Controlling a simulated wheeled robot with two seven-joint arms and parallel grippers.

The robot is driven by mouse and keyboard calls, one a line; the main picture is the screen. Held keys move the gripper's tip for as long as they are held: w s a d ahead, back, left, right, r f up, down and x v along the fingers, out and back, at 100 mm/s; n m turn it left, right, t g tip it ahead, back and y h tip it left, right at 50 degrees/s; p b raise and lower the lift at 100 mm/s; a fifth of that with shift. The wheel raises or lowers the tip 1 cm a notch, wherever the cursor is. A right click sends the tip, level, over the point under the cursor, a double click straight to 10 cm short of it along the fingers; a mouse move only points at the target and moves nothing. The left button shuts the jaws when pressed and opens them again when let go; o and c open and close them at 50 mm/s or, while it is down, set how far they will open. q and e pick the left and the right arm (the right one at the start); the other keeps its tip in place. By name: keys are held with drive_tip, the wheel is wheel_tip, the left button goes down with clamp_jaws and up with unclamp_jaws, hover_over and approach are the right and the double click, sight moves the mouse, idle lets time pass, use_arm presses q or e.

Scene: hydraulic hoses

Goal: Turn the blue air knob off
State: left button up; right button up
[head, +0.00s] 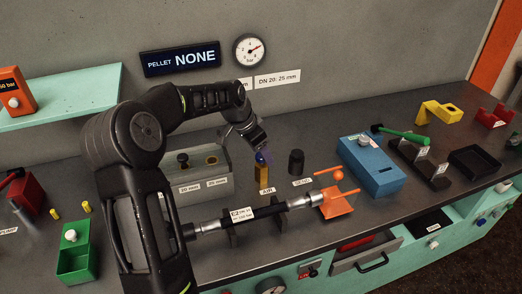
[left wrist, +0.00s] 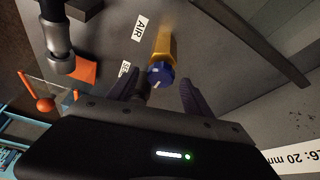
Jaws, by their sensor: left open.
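The blue air knob (head: 261,157) tops a yellow post (head: 261,172) standing behind the AIR label (head: 267,190). In the left wrist view the round blue knob (left wrist: 160,74) has a light mark on its face, and the yellow post (left wrist: 163,45) runs away behind it. My left gripper (head: 262,154) reaches down from above, at the knob in the head view. In the left wrist view its two dark fingers (left wrist: 158,88) are spread apart, with the knob between and slightly beyond their tips. I cannot tell whether either finger touches it. My right gripper is not in view.
A black cylinder (head: 296,162) stands right of the knob. A hose with metal ends (head: 300,201) lies on stands in front, near an orange bracket (head: 338,203). A grey block with holes (head: 210,170) is at left, a blue box (head: 371,165) at right.

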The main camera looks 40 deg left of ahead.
use_arm(q)
clamp_jaws()
idle(0.7)
